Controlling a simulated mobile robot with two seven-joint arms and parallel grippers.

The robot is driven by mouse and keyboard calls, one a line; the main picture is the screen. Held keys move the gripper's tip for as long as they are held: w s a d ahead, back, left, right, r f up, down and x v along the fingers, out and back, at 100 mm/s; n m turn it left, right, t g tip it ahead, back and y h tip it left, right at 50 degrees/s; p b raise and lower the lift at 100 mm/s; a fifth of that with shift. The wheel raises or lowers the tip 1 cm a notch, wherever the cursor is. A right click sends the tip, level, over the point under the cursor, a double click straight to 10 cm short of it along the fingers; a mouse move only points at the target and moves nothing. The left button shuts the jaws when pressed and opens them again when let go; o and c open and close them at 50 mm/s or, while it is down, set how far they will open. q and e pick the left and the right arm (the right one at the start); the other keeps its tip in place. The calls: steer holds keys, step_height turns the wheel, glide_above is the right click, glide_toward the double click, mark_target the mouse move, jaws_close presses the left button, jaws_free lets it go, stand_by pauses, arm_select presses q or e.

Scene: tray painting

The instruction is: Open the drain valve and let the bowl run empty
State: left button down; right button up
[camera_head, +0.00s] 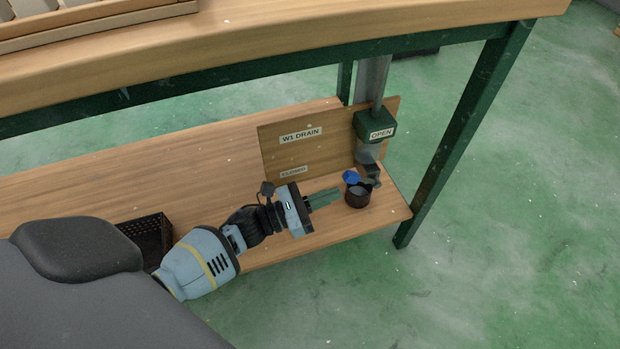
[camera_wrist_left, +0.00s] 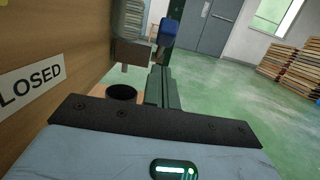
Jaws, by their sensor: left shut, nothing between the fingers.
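The drain valve has a blue handle (camera_head: 351,177) low on the pipe under the table, beside the "W1 DRAIN" board. The handle end lies left of the pipe; I cannot tell its exact angle between the CLOSED and OPEN labels. My left gripper (camera_head: 325,197) is shut and empty, with its green fingers just left of the handle and a dark cup. In the left wrist view the fingers (camera_wrist_left: 160,85) point toward the blue handle (camera_wrist_left: 168,32); whether they touch is unclear. The bowl is not seen. My right gripper is not in view.
The dark round cup (camera_head: 357,196) stands on the lower shelf (camera_head: 220,165) below the valve. The board (camera_head: 290,150) stands behind it. A green table leg (camera_head: 450,150) is at the right. A black basket (camera_head: 150,236) sits left of my arm.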

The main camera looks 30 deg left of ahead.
mark_target(361, 179)
arm_select(q)
steer(key=shift+w+d+r, duration=0.25)
steer(key=shift+w+r, duration=0.05)
steer(key=shift+r, duration=0.3)
steer(key=shift+w+d+r, duration=0.2)
steer(key=shift+w+r, duration=0.05)
steer(key=shift+r, duration=0.3)
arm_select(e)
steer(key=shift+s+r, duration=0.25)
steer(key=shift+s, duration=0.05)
